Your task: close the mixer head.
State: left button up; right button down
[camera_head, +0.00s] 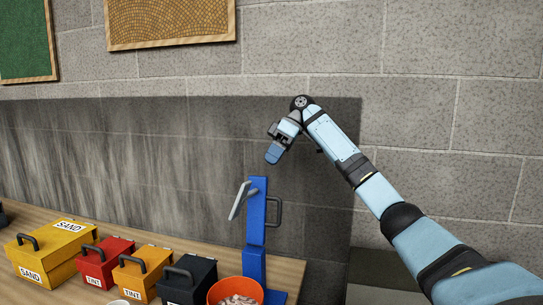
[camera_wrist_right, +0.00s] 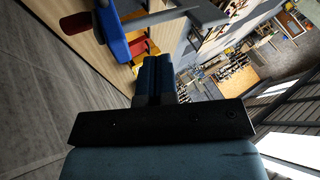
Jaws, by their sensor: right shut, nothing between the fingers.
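The blue mixer (camera_head: 256,225) stands at the right end of the table. Its head is tilted up so that it rises upright above the base, with a grey paddle (camera_head: 238,200) sticking out on the left and a dark handle (camera_head: 276,212) on the right. An orange bowl (camera_head: 234,290) with pale pieces in it sits in front of the mixer. My right gripper (camera_head: 272,156) is shut and empty, above the raised head and apart from it. In the right wrist view my shut fingers (camera_wrist_right: 155,75) point toward the table, and part of the blue mixer (camera_wrist_right: 112,35) shows.
Several lidded boxes stand left of the bowl: a yellow sand box (camera_head: 50,250), a red tint box (camera_head: 105,262), an orange tint box (camera_head: 142,272) and a black tint box (camera_head: 187,280). A grey block wall (camera_head: 440,110) rises behind the wooden table (camera_head: 285,270).

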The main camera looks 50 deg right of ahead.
aim_at(257, 177)
jog(key=x, duration=0.6)
pick_arm(q)
jog(key=shift+w+r, duration=0.35)
jog(key=shift+w, duration=0.05)
pick_arm(e)
jog(key=a, duration=0.1)
jog(key=s+a, duration=0.1)
jog(key=a, duration=0.1)
jog(key=shift+s+a+r, duration=0.3)
jog(key=shift+s, duration=0.05)
